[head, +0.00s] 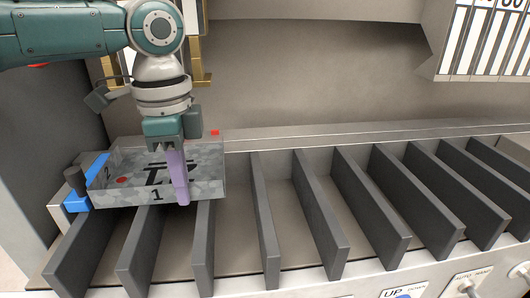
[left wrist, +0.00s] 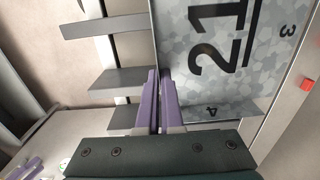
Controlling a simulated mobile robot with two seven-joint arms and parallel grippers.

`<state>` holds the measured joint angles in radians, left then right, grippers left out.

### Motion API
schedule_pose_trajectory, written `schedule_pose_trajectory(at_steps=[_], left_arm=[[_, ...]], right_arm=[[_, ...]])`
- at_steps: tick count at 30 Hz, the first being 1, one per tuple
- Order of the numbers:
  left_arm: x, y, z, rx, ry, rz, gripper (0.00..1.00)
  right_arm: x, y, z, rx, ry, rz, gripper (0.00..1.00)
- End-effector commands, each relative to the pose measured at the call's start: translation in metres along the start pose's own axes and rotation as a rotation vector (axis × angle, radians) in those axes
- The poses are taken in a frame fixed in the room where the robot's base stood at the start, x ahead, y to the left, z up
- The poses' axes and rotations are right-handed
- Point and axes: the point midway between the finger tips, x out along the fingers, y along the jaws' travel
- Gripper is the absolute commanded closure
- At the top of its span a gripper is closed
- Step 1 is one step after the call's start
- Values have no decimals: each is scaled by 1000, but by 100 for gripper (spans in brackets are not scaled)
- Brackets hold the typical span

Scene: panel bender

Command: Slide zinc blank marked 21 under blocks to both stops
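The grey mottled zinc blank (head: 135,188), marked 21, lies across the dark fins at the far left in the head view. Contact with the blank cannot be told. My right gripper is not in view.
A blue block (head: 76,203) with a black knob stands at the blank's left end. A red square (head: 214,132) sits on the back ledge. Dark upright fins (head: 318,215) run to the right with empty gaps. Brass-coloured parts (head: 197,65) stand behind my gripper.

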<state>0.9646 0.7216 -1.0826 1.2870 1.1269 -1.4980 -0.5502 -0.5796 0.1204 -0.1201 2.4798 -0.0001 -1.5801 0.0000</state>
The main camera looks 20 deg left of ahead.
Motion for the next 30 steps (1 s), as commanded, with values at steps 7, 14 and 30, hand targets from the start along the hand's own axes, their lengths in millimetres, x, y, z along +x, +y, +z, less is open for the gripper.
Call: schedule_pose_trajectory(at_steps=[7, 14, 30], left_arm=[[0, -1, 3, -1, -7, -3, 100], [0, -1, 4, -2, -8, -3, 100], [1, 0, 2, 0, -3, 0, 62]], right_arm=[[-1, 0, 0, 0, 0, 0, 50], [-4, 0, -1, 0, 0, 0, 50], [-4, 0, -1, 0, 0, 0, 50]])
